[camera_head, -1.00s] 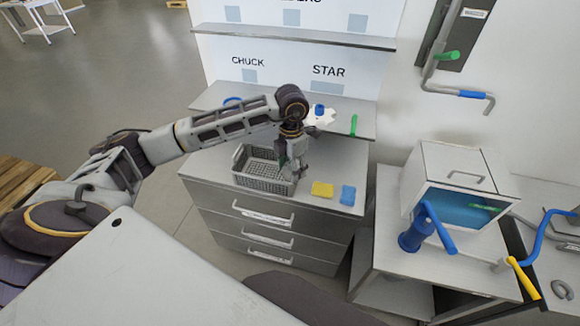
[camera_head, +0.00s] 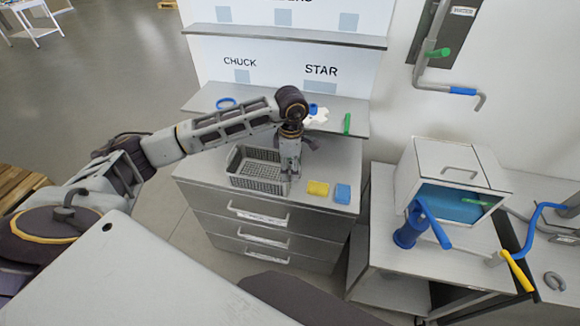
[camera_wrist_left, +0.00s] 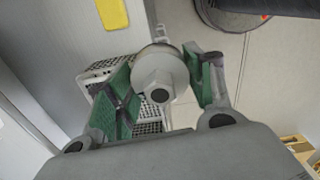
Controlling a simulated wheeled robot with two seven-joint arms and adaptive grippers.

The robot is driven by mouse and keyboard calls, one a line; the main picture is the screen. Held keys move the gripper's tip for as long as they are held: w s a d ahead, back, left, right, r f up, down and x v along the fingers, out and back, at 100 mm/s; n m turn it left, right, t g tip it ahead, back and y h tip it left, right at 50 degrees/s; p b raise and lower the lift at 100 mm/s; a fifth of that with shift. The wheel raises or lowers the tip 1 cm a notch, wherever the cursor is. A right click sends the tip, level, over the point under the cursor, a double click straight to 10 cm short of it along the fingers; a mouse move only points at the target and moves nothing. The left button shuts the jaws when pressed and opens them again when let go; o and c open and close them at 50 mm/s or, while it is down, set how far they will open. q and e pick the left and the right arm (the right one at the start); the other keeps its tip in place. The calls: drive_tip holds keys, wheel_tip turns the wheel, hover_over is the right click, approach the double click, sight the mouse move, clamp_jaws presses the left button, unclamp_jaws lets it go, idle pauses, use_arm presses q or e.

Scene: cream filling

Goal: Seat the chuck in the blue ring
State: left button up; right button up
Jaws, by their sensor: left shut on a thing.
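The chuck (camera_wrist_left: 160,78), a light grey round piece with a hexagonal end and a dark centre hole, sits between the green-padded fingers of my left gripper (camera_wrist_left: 163,90) in the left wrist view. The gripper is shut on it. In the head view my left gripper (camera_head: 290,172) points down at the right end of the grey basket; the chuck is hard to make out there. The blue ring (camera_head: 226,103) lies on the shelf below the CHUCK label, behind my left arm and apart from the gripper. My right gripper is not in view.
The grey mesh basket (camera_head: 235,170) stands on the drawer cabinet. A yellow sponge (camera_head: 318,188) and a blue one (camera_head: 342,194) lie to its right. A white star-like piece (camera_head: 316,118) and a green stick (camera_head: 347,124) are on the shelf. A boxy machine (camera_head: 445,180) stands at right.

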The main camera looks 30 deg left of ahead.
use_arm(q)
drive_tip(key=m, duration=0.4)
drive_tip(key=w+d+m, duration=0.1)
drive_tip(key=m, duration=0.1)
drive_tip(key=shift+f, duration=0.2)
drive_tip(key=m, duration=0.3)
drive_tip(key=shift+w+d+f, duration=0.15)
drive_tip(key=shift+d, duration=0.05)
drive_tip(key=m, duration=0.3)
drive_tip(key=shift+w+d+f, duration=0.2)
drive_tip(key=shift+d+f, duration=0.05)
drive_tip(key=shift+f, duration=0.05)
drive_tip(key=shift+w+d+f+m+b, duration=0.1)
drive_tip(key=shift+f+m+b, duration=0.15)
drive_tip(key=shift+m, duration=0.35)
drive_tip(key=shift+w+d+f+m+b, duration=0.1)
drive_tip(key=shift+m+b, duration=0.15)
drive_tip(key=shift+m, duration=0.35)
drive_tip(key=f+m+b, duration=0.1)
drive_tip(key=m, duration=0.3)
drive_tip(key=f+m+b, duration=0.1)
drive_tip(key=m, duration=0.1)
drive_tip(key=shift+w+d+f+b, duration=0.3)
drive_tip(key=shift+w+d+f, duration=0.05)
drive_tip(key=shift+d, duration=0.05)
drive_tip(key=shift+m, duration=0.3)
drive_tip(key=shift+a+f, duration=0.1)
